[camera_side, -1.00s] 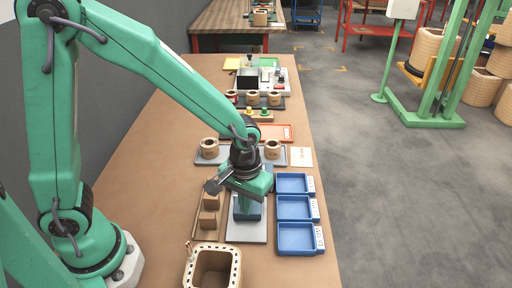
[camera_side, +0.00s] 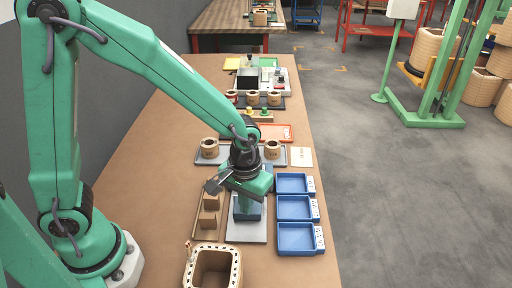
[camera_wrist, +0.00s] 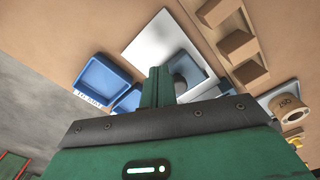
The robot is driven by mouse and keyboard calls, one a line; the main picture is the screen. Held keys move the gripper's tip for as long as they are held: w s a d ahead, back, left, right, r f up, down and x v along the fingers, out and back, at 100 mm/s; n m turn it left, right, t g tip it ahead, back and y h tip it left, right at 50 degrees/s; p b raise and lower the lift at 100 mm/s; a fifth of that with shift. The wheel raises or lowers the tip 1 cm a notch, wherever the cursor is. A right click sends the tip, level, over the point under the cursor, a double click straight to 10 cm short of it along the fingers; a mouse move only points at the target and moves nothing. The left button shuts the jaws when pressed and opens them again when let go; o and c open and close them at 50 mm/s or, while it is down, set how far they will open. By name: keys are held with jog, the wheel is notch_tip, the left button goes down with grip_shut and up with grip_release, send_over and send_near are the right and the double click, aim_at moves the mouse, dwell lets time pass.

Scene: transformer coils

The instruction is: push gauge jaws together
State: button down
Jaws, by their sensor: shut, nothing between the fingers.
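A flat grey plate (camera_side: 247,232) lies on the bench and carries a dark blue-grey block, seen in the wrist view (camera_wrist: 189,68). The plate also shows in the wrist view (camera_wrist: 150,40). My gripper (camera_wrist: 159,72) is shut, with its green fingers together and empty, pointing down over the plate beside the block. In the side view my gripper (camera_side: 246,208) hides part of the block. I cannot tell whether the fingertips touch it. Which parts are the gauge jaws is not clear to me.
A wooden rack (camera_side: 197,226) with small blocks stands left of the plate. Blue trays (camera_side: 296,238) stand close on its right. A wooden coil frame (camera_side: 213,268) stands in front. A grey tray with coils (camera_side: 209,148) lies behind. The bench's left side is bare.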

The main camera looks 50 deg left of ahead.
jog(key=shift+f, duration=0.15)
jog(key=shift+f, duration=1.15)
jog(key=shift+w+a, duration=0.55)
jog(key=shift+w, duration=0.05)
